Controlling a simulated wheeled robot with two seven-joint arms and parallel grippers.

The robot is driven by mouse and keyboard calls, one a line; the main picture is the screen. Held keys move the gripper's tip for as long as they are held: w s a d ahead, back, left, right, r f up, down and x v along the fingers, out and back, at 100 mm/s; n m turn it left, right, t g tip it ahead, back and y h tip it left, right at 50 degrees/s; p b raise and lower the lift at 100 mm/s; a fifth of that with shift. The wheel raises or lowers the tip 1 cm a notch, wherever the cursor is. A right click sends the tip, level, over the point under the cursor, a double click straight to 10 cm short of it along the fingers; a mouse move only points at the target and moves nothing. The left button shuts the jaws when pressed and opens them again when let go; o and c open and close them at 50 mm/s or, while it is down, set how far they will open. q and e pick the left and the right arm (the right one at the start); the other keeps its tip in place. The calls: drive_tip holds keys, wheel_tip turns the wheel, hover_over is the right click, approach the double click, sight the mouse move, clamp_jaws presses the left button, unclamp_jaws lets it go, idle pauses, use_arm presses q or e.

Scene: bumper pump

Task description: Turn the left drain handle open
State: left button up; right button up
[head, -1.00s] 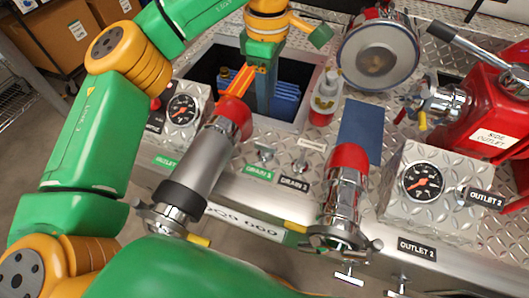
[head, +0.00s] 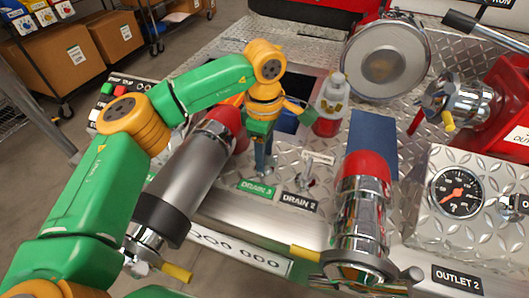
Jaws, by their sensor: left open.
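My left gripper (head: 262,165) reaches in from the left and points down, with its jaws open, at the place just above the green DRAIN 3 label (head: 256,189). The left drain handle sits behind that label and is mostly hidden by the fingers, so I cannot tell whether they touch it or which way it is turned. The right drain handle (head: 305,178) is a small metal lever above the black DRAIN 2 label (head: 300,203); it is clear of my gripper. My right gripper is not in view.
A large grey pipe with a red collar (head: 182,172) stands left of the drains. A chrome outlet with a red collar (head: 362,205) stands to the right. A white and red bottle (head: 330,104) and a blue panel (head: 373,136) are behind. A gauge box (head: 458,193) is at right.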

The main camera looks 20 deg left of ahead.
use_arm(q)
clamp_jaws()
drive_tip(key=shift+n, duration=0.3)
drive_tip(key=n, duration=0.3)
drive_tip(key=shift+n, duration=0.4)
drive_tip(key=n, duration=0.4)
drive_tip(key=shift+n+p, duration=0.3)
drive_tip(key=shift+p, duration=0.05)
drive_tip(key=n, duration=0.4)
drive_tip(key=shift+r, duration=0.1)
drive_tip(key=shift+n, duration=2.4)
